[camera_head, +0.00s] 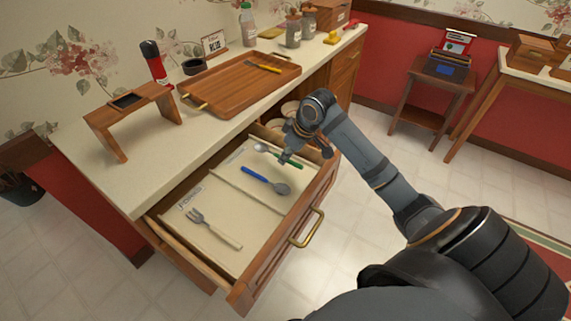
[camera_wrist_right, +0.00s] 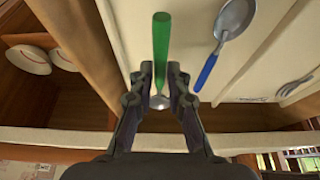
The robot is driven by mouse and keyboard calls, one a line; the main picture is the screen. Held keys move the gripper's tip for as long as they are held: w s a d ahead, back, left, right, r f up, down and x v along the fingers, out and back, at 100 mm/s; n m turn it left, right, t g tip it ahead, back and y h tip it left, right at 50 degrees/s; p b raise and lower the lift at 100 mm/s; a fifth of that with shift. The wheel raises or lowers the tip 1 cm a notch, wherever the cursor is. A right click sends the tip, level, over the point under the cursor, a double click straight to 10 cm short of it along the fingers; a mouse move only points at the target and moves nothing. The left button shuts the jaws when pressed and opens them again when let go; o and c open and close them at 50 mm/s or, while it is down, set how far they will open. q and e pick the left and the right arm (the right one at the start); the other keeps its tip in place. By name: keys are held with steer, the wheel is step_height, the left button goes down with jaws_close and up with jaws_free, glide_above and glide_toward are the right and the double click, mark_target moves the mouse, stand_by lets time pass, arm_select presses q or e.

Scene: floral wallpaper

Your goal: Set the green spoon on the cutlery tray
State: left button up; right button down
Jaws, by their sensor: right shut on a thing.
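The green spoon (camera_head: 291,163) has a green handle and a metal bowl and is in the open drawer (camera_head: 219,209), in its back compartment. My right gripper (camera_head: 286,156) reaches down into the drawer and is shut on the spoon. In the right wrist view the fingers (camera_wrist_right: 160,88) close around the green spoon (camera_wrist_right: 161,45) near its bowl. I cannot tell whether the spoon still touches the drawer floor. The wooden tray (camera_head: 222,96) with brass handles lies on the counter and holds a yellow-handled utensil (camera_head: 264,67). My left gripper is not in view.
A blue-handled spoon (camera_head: 264,181) and a fork (camera_head: 213,229) lie in other drawer compartments, between low dividers. A small wooden stand (camera_head: 140,105), a red-and-black bottle (camera_head: 155,64), a black bowl (camera_head: 193,66) and jars (camera_head: 293,30) stand around the tray. The counter's front strip is clear.

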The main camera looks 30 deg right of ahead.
steer(key=shift+w+a+f, duration=0.1)
steer(key=shift+w+f, duration=0.05)
steer(key=shift+f, duration=1.65)
steer(key=c, duration=1.3)
jaws_free()
steer(key=shift+f, duration=0.1)
steer(key=p+v, duration=0.1)
steer(key=v, duration=1)
steer(key=shift+d, duration=0.2)
steer(key=shift+s+r+p, duration=0.3)
steer(key=shift+r, duration=0.3)
